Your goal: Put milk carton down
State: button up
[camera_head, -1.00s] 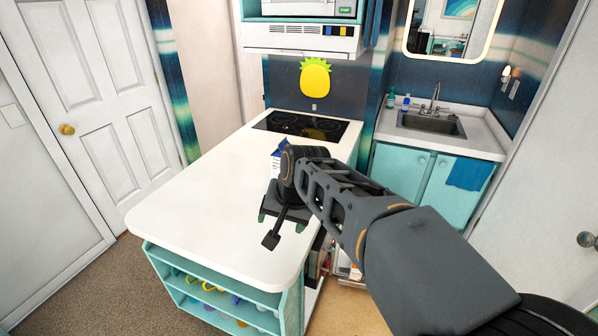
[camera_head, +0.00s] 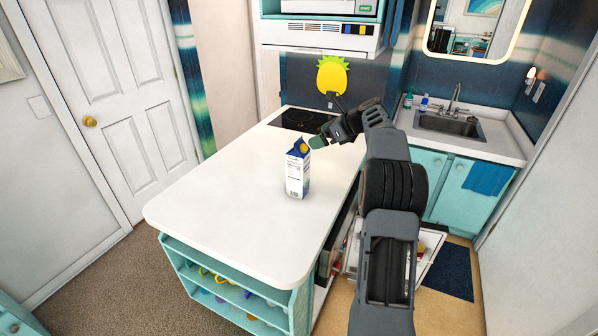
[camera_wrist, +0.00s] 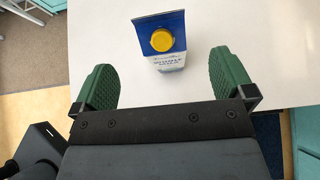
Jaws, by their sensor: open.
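The milk carton (camera_head: 297,172) stands upright on the white counter (camera_head: 225,190), near its right edge. It is white with a blue top and a yellow cap. In the wrist view the carton (camera_wrist: 163,40) is ahead of my gripper (camera_wrist: 172,78), with its cap facing the camera. The green finger pads are wide apart with nothing between them. In the head view my gripper (camera_head: 325,135) is above and behind the carton, clear of it. My arm hides part of the counter's right side.
A black cooktop (camera_head: 300,120) lies at the counter's far end. A sink (camera_head: 448,124) is set in the counter at the right. The counter's left and front parts are bare. Open shelves (camera_head: 225,290) are below the front edge.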

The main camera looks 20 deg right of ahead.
aim_at(302, 144)
jog(key=p+x, duration=0.1)
jog(key=x, duration=0.9)
jog(key=shift+f+p, duration=0.3)
jog(key=shift+p, duration=0.05)
jog(key=shift+c, duration=0.5)
grip_shut()
jog(key=shift+w+r, duration=0.1)
jog(key=shift+r, duration=0.15)
